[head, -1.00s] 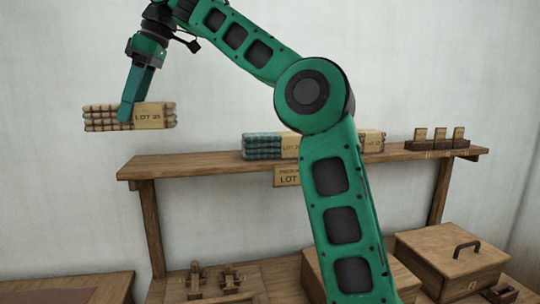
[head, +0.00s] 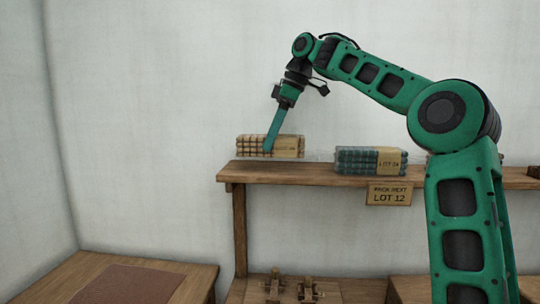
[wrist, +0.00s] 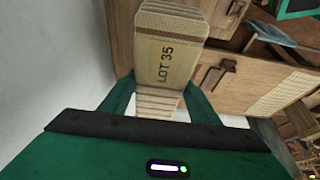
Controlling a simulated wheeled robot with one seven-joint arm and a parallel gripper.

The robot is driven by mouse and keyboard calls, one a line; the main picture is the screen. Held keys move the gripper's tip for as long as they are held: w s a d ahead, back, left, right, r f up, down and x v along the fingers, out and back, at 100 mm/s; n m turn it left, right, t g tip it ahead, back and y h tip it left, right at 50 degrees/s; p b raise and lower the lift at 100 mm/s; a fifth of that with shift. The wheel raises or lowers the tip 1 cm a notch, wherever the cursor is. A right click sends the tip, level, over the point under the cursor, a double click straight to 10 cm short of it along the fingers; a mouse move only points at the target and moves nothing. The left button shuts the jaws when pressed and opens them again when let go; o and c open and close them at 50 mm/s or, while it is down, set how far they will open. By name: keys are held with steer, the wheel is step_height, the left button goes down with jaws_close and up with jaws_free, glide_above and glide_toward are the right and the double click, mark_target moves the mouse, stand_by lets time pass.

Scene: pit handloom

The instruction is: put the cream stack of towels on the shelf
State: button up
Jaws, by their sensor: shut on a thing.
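The cream stack of towels (head: 287,146) has a tan paper band; in the wrist view the band on the stack (wrist: 168,62) reads "LOT 35". My gripper (head: 268,149) is shut on the stack, with a finger on each side of it. In the head view the stack appears over the left end of the wooden shelf (head: 290,172), level and close above the board. I cannot tell for sure whether it touches the board.
A blue-grey stack (head: 355,160) with a tan band sits on the shelf to the right. A sign (head: 390,193) reading "LOT 12" hangs from the shelf's front edge. A low wooden table (head: 190,275) stands at lower left. My arm hides much of the shelf's right part.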

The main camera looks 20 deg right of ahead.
mark_target(272, 151)
steer(key=shift+d+f, duration=0.1)
steer(key=shift+f, duration=1.95)
steer(key=o, duration=1.2)
steer(key=shift+c, duration=0.2)
steer(key=v, duration=1.2)
steer(key=shift+w, duration=0.1)
